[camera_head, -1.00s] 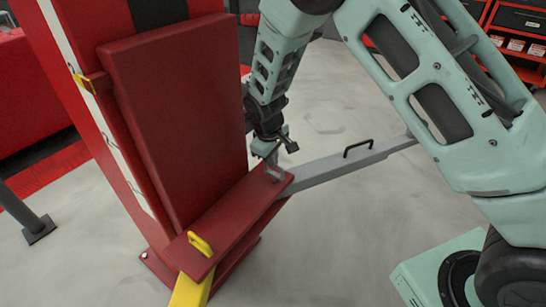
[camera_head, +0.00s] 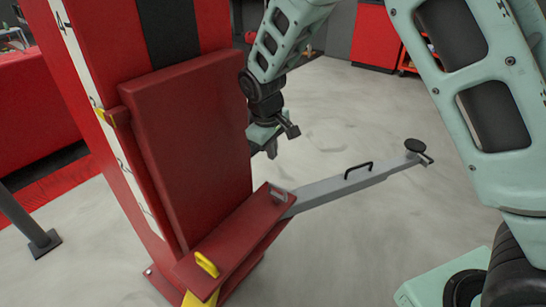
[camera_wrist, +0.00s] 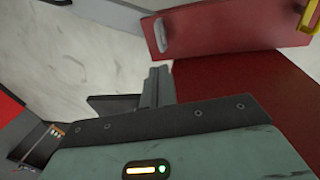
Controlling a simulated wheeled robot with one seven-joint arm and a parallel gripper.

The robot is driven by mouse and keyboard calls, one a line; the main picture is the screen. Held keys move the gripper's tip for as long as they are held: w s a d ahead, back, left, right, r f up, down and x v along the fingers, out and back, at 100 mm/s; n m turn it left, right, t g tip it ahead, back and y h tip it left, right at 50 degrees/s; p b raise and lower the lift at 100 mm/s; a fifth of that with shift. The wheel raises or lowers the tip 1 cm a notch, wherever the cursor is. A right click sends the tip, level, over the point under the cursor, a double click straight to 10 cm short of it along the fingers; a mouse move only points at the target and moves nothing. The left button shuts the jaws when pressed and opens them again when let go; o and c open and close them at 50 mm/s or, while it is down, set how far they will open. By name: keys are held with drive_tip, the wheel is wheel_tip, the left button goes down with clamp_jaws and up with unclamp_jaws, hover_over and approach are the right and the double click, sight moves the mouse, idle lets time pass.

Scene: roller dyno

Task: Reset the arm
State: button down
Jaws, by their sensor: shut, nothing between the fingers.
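My arm reaches down from the top of the head view, with its lower end beside the red lift post. My gripper (camera_head: 271,150) is shut and empty. It hangs in the air above the grey handle (camera_head: 278,194) on the red carriage (camera_head: 243,222), apart from it. In the wrist view the shut fingers (camera_wrist: 157,80) point at the floor, and the grey handle (camera_wrist: 162,36) shows beyond them on the red carriage.
The red post's padded panel (camera_head: 188,140) stands close to the left of my gripper. A grey lift arm (camera_head: 340,183) with a black handle (camera_head: 358,170) extends right from the carriage. A yellow handle (camera_head: 206,264) sits on the carriage's near end. Open floor lies behind.

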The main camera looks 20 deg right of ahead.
idle(0.4)
drive_tip(key=s+a+r+p, duration=0.1)
drive_tip(key=s+r+p, duration=0.2)
drive_tip(key=s+r, duration=0.3)
drive_tip(key=s+a+r+g+y+p, duration=0.1)
drive_tip(key=s+r+p, duration=0.3)
drive_tip(key=s, duration=1.1)
drive_tip(key=s+a+r+y+p, duration=0.1)
drive_tip(key=s+r+p, duration=0.3)
drive_tip(key=s+r, duration=0.6)
drive_tip(key=shift+s+a+g, duration=0.3)
drive_tip(key=shift+s+a, duration=0.25)
drive_tip(key=shift+s, duration=0.15)
